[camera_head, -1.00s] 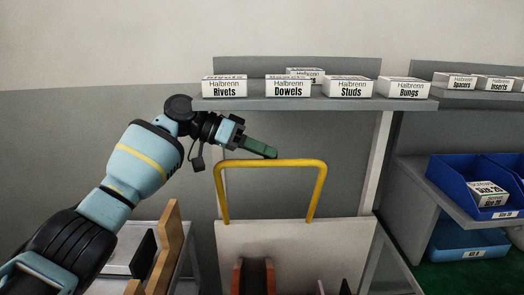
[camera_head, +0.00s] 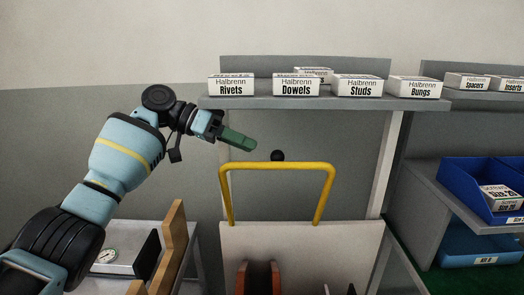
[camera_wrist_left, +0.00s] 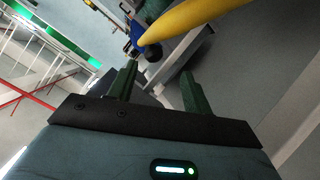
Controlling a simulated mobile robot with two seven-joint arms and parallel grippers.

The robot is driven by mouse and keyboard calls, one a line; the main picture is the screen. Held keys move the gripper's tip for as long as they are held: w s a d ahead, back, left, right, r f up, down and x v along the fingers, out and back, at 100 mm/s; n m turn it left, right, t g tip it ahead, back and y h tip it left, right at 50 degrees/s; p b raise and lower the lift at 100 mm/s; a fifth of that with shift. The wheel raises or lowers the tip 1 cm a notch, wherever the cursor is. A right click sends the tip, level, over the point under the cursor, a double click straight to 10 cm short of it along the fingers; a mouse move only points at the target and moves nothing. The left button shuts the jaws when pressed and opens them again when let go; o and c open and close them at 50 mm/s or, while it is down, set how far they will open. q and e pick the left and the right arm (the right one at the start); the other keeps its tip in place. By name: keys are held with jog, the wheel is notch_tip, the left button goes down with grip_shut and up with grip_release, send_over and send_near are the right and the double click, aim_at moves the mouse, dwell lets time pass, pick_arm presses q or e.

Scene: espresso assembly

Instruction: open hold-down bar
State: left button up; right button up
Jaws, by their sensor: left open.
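The yellow hold-down bar (camera_head: 276,167) stands as an upright arch above a pale panel (camera_head: 300,245) in the head view. A dark round knob (camera_head: 278,155) shows at the middle of its top. My left gripper (camera_head: 254,146) comes in from the left, its green fingers just above and left of the bar's top, apart from it in the picture. In the left wrist view the two green fingers (camera_wrist_left: 159,70) are spread with nothing between them. The yellow bar (camera_wrist_left: 205,16) crosses the top right there, beyond the fingertips. My right gripper is not in view.
A shelf (camera_head: 320,103) with several white labelled boxes (camera_head: 296,85) runs above the bar. Blue bins (camera_head: 480,190) stand at the right.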

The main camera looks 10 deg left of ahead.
pick_arm(q)
jog(key=s+a+b, duration=0.1)
jog(key=a, duration=0.9)
jog(key=shift+s+a, duration=0.25)
jog(key=shift+a, duration=0.05)
